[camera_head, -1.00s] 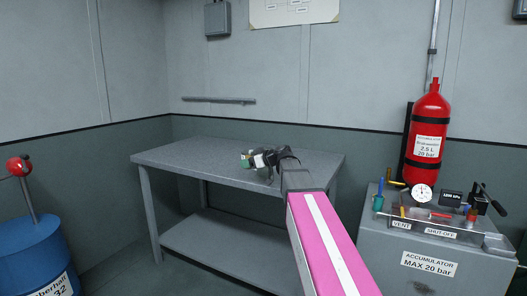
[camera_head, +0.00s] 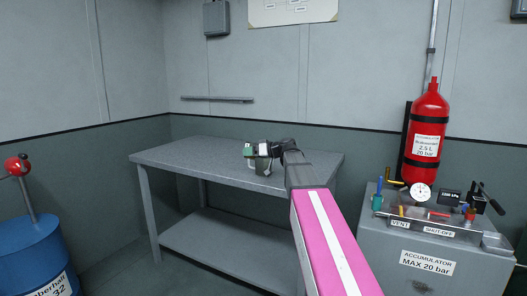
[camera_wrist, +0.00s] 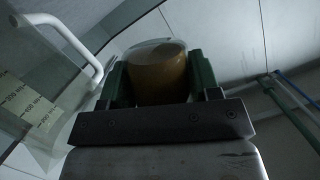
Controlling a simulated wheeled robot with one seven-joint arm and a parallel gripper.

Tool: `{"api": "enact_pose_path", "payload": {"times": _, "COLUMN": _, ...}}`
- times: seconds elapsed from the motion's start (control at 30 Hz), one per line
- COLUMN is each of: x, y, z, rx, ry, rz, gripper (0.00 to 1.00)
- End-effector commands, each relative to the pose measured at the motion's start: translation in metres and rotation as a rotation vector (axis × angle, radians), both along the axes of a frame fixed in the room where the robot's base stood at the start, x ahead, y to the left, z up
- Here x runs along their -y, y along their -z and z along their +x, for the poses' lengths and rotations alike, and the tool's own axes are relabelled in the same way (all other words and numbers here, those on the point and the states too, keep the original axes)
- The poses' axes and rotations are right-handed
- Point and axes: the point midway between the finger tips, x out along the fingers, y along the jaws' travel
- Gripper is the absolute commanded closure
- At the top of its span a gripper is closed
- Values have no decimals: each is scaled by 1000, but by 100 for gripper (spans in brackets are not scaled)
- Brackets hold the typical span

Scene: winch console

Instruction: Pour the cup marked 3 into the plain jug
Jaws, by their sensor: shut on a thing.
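My gripper (camera_wrist: 158,62) is shut on a small cup (camera_wrist: 158,78) with brown contents or a brown wall and a paler rim, between two dark green fingers. No number shows on the cup's visible side. In the head view my gripper (camera_head: 256,151) is over the right part of the table, and the cup cannot be made out clearly. A clear jug (camera_wrist: 28,98) with a white handle (camera_wrist: 85,42) and a scale label is close on the left in the wrist view. Whether it is the plain jug, I cannot tell. I see no pouring stream.
The grey table (camera_head: 185,159) is bare on its left part. A grey accumulator cabinet (camera_head: 430,263) with gauge, levers and small tools stands at the right, below a red cylinder (camera_head: 427,135). A blue drum (camera_head: 38,250) stands at the left.

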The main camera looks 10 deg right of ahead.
Motion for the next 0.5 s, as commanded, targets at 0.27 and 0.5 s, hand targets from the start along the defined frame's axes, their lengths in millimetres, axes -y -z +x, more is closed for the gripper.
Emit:
{"api": "enact_pose_path", "payload": {"times": 0.27, "x": 3, "y": -11, "z": 4, "rx": -51, "ry": 0, "rz": 48, "gripper": 73}}
{"api": "enact_pose_path", "payload": {"times": 0.5, "x": 5, "y": -16, "z": 6, "rx": -73, "ry": 0, "rz": 70, "gripper": 73}}
